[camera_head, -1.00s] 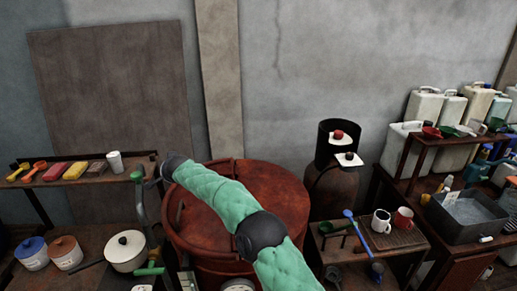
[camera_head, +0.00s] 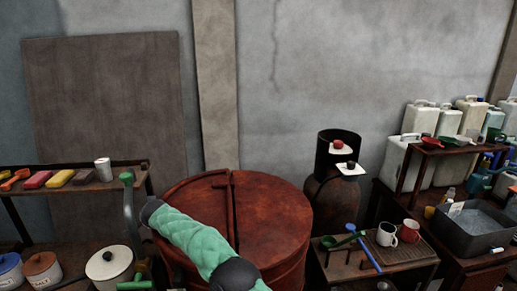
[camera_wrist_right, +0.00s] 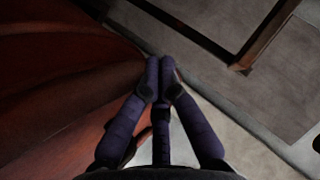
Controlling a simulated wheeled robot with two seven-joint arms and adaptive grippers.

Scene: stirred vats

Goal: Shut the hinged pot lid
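A large round red-brown vat (camera_head: 275,262) stands at the front centre of the head view. A flat red-brown lid (camera_head: 270,205) covers its right part, with a dark bar (camera_head: 232,208) running along the lid's left edge. I cannot tell whether the part left of the bar is covered. My green-sleeved right arm crosses the vat's front left, its dark end by the left rim; its gripper is hidden there. In the right wrist view my right gripper (camera_wrist_right: 160,64) has its fingertips together, empty, beside a red-brown curved surface (camera_wrist_right: 60,75). My left gripper is out of view.
A shelf with colored blocks and a white cup (camera_head: 103,169) stands left, above a white lidded pot (camera_head: 110,264). A dark cylinder (camera_head: 338,150) stands behind right. A small table holds mugs (camera_head: 409,230); a grey basin (camera_head: 470,228) and canisters are farther right.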

